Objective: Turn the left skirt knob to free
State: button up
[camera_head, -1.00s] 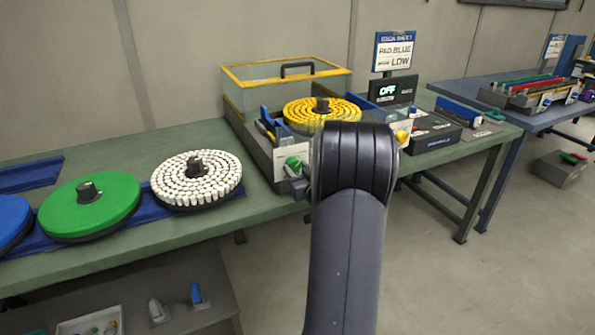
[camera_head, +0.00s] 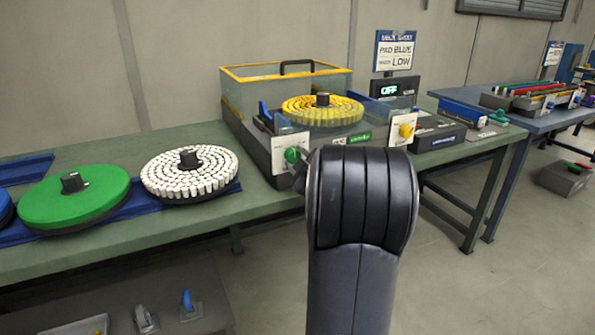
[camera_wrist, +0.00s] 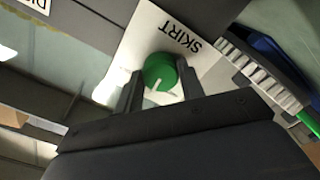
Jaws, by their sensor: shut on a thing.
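The left skirt knob (camera_head: 292,155) is green and sits on a white plate on the front left of the machine. In the wrist view the green knob (camera_wrist: 160,72) has a white pointer line and stands beside the word SKIRT on its white plate (camera_wrist: 172,36). My gripper (camera_wrist: 160,84) has one finger on each side of the knob and is shut on it. In the head view my arm hides most of the gripper; only a bit of it shows by the knob. The yellow knob (camera_head: 406,131) on the right plate is free of my gripper.
A display (camera_head: 390,90) reads OFF, below a sign (camera_head: 395,50) reading PAD BLUE, LOW. A white pad (camera_head: 190,172) and a green pad (camera_head: 75,200) lie on the bench to the left.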

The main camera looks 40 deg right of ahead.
jog(key=n+b, duration=0.4)
jog(key=n, duration=0.1)
jog(key=shift+f, duration=0.15)
jog(key=shift+n+b, duration=0.7)
jog(key=shift+n, duration=0.5)
jog(key=o, duration=1)
jog(key=shift+r, duration=0.2)
jog(key=p+v, duration=0.1)
jog(key=v, duration=1)
jog(key=shift+w+d+f, duration=0.1)
jog(key=shift+w, duration=0.05)
